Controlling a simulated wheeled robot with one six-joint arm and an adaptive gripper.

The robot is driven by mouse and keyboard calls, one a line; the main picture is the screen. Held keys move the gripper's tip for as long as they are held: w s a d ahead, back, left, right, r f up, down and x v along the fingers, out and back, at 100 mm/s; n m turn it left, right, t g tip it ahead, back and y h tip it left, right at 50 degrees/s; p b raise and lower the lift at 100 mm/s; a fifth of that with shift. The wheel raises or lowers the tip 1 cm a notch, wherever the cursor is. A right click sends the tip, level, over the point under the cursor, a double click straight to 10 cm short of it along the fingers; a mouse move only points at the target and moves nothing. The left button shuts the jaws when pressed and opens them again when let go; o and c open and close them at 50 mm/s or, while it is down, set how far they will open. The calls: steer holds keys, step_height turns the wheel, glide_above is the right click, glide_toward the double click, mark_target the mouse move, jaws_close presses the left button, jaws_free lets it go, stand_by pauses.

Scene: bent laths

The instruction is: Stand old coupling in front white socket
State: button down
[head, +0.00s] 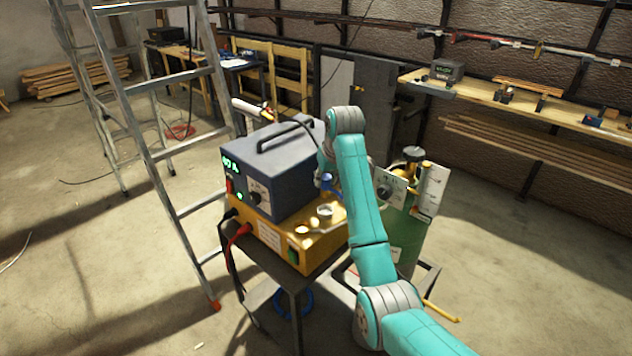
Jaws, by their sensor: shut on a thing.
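A yellow box (268,240) on a dark cart has small round light fittings on its top. The white socket nearest the front edge (302,230) shows as a pale ring. A greyish-white round piece (325,212) shows behind it and to the right, just below my gripper. My teal arm reaches over from the lower right and bends down at its top. My gripper (327,188) is small and partly hidden by my arm, above the right part of the box top. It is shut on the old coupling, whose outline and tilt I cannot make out.
A dark blue welder (277,172) with a handle stands on the box, left of my gripper. A green cylinder (407,238) with a gauge panel (391,190) stands close on the right. An aluminium ladder (180,155) stands left of the cart. The floor at right is clear.

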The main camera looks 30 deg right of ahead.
mark_target(327, 193)
steer(key=shift+f, duration=3.4)
steer(key=shift+f, duration=0.15)
steer(key=c, duration=0.7)
jaws_free()
